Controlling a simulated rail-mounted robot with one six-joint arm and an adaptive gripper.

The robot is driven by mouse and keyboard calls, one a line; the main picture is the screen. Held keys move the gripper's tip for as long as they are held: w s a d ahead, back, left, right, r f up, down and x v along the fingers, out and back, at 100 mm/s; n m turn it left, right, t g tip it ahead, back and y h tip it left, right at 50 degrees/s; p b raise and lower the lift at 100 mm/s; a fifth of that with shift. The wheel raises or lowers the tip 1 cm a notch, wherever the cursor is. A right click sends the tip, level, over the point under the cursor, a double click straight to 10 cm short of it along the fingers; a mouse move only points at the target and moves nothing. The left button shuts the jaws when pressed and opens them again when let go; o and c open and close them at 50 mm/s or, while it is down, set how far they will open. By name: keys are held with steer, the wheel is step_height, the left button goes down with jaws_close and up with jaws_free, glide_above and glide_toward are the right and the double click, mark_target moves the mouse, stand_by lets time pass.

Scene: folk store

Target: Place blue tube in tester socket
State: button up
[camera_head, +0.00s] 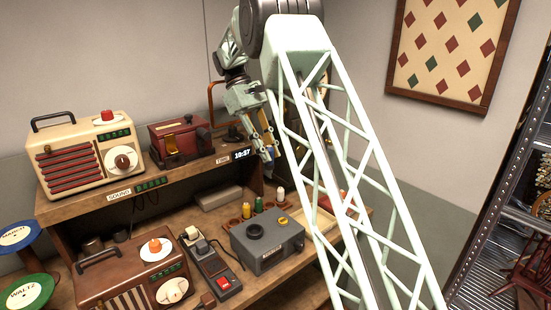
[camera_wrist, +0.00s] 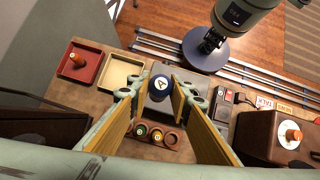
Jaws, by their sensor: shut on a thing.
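My gripper (camera_head: 268,152) is shut on the dark blue tube (camera_wrist: 159,87), whose round top carries a white disc marked "A" in the wrist view. The gripper holds it above the bench, partly hidden by my arm in the head view. The grey tester (camera_head: 268,247) stands on the bench below, with a dark round socket (camera_head: 254,230) and a yellow knob on top. In the wrist view the tester (camera_wrist: 206,84) is largely behind the tube and right finger, and its socket is hidden.
A wooden rack (camera_wrist: 172,138) with green and yellow tubes stands beside the tester. A red tray (camera_wrist: 88,58) and an empty cream tray (camera_wrist: 121,73) lie farther along the bench. A switch box (camera_head: 213,266), a brown radio (camera_head: 133,280) and the upper shelf (camera_head: 185,172) crowd the left.

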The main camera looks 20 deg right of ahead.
steer(key=s+a+r+m+y, duration=0.1)
steer(key=s+a+r+m, duration=0.1)
steer(key=a+r, duration=0.2)
steer(key=s+a+r+m+y+b, duration=0.1)
steer(key=s+a+r+m+y, duration=0.1)
steer(key=a+r+m, duration=0.1)
steer(key=shift+s+a+r+m+g, duration=0.3)
steer(key=shift+s+a+r+g, duration=0.1)
steer(key=shift+a+r, duration=0.5)
steer(key=shift+w+a, duration=0.15)
steer(key=shift+a, duration=0.1)
